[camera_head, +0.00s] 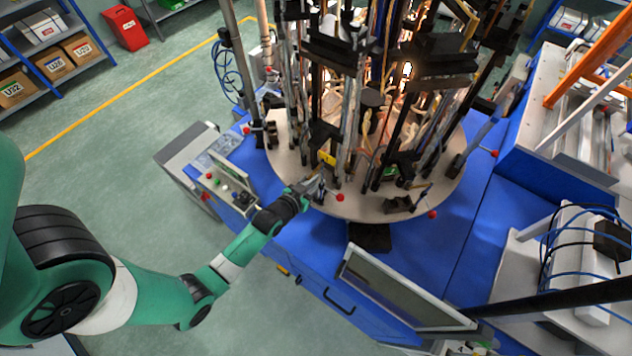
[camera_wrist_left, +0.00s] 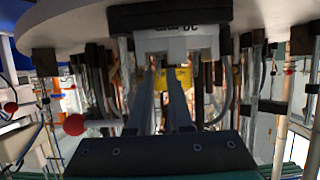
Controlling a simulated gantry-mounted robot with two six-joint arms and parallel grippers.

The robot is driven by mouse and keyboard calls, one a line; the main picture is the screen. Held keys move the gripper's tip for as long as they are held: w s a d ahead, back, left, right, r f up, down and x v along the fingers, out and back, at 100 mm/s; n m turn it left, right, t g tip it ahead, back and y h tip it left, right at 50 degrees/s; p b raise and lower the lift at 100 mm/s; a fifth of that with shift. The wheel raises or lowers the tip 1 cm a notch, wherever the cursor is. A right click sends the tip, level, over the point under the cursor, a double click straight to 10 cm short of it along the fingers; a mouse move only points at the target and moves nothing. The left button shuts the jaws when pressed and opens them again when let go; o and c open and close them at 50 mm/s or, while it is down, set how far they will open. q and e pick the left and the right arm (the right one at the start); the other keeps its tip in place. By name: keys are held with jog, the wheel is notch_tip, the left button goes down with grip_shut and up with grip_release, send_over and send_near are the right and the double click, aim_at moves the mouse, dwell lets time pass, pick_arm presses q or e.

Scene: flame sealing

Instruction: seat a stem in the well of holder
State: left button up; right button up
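My left gripper (camera_head: 314,186) reaches in from the left to the front edge of the round rotary table. In the left wrist view its two long grey fingers (camera_wrist_left: 163,72) stand apart, with a narrow gap between them. Their tips point at a pale block-like holder (camera_wrist_left: 180,40) with dark markings, under a black part. A yellow piece (camera_wrist_left: 180,78) shows behind the fingertips. I cannot make out a stem between the fingers or in the holder's well; it is too small or hidden. My right gripper is not in view.
The round table (camera_head: 335,208) carries many upright rods, clamps and hoses, with glowing burners in the middle. Red balls (camera_head: 340,198) stick out at its rim. A screen (camera_head: 400,290) stands in front on the blue base. A control panel (camera_head: 222,184) is at the left.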

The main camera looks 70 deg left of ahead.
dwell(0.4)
pick_arm(q)
jog(key=shift+p+v, duration=1.6)
jog(key=shift+v, duration=0.65)
jog(key=o, duration=0.6)
jog(key=shift+c, duration=0.2)
jog(key=s+r+p, duration=0.1)
jog(key=r+p, duration=0.1)
jog(key=s+d+r+p, duration=0.1)
jog(key=r+p, duration=0.1)
jog(key=shift+s+d+p, duration=0.15)
jog(key=shift+d+p, duration=0.1)
jog(key=shift+p, duration=0.1)
